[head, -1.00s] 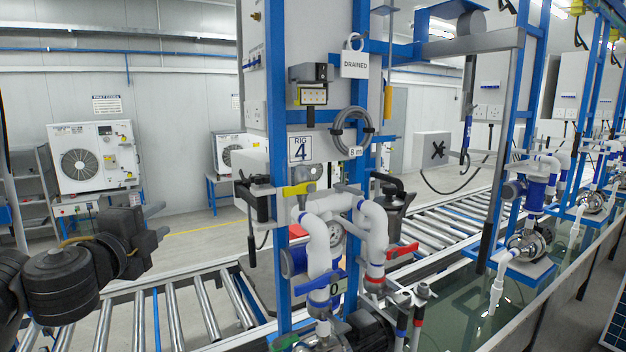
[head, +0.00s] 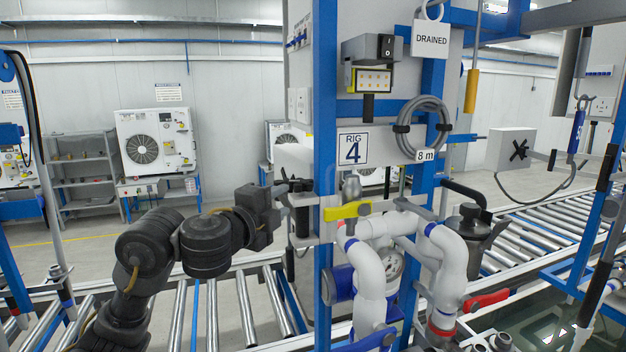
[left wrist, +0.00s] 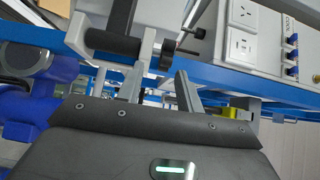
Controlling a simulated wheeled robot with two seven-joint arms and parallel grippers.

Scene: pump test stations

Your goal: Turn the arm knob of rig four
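Rig four bears a white plate reading RIG 4 (head: 353,149) on its blue frame. A bracket with a black cylindrical grip (head: 301,212) sticks out at the left of its post. My left gripper (head: 281,190) is beside this bracket, and its fingertips are hard to make out there. In the left wrist view my left gripper (left wrist: 160,84) has its two grey fingers apart with nothing between them. Just beyond them are the black grip (left wrist: 115,44) and a small dark knob with a crossbar (left wrist: 187,42). I cannot tell whether the fingers touch anything. My right gripper is not in view.
A yellow-handled valve (head: 347,211) and white pipes (head: 368,275) stand right of the bracket. A black star knob (head: 519,151) sits on a white box farther right. Roller conveyor (head: 225,310) runs below my left arm. A socket panel (left wrist: 240,32) is close to the gripper.

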